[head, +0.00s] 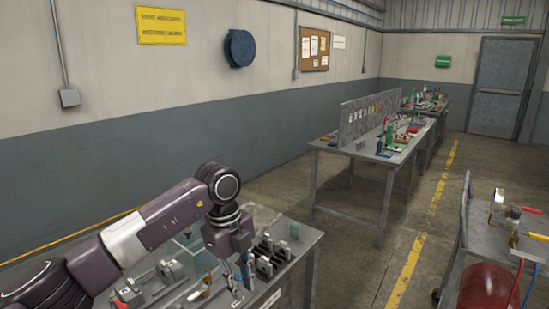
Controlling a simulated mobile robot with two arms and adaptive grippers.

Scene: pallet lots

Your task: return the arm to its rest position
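My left arm comes in from the lower left and bends down over the near workbench (312,238). My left gripper (238,285) points down just above the bench top, close beside a dark slotted rack (268,257). Its fingers are small and partly lost among the items behind them, so I cannot tell whether they are open or shut, or whether they hold anything. My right arm and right gripper are not in view.
Grey fixtures (172,270) and small parts crowd the near bench. A second bench (375,155) with a pegboard (360,115) stands farther back. A cart (500,240) with tools stands at right, above a red tank (487,287). The floor between is clear, with a yellow line (408,270).

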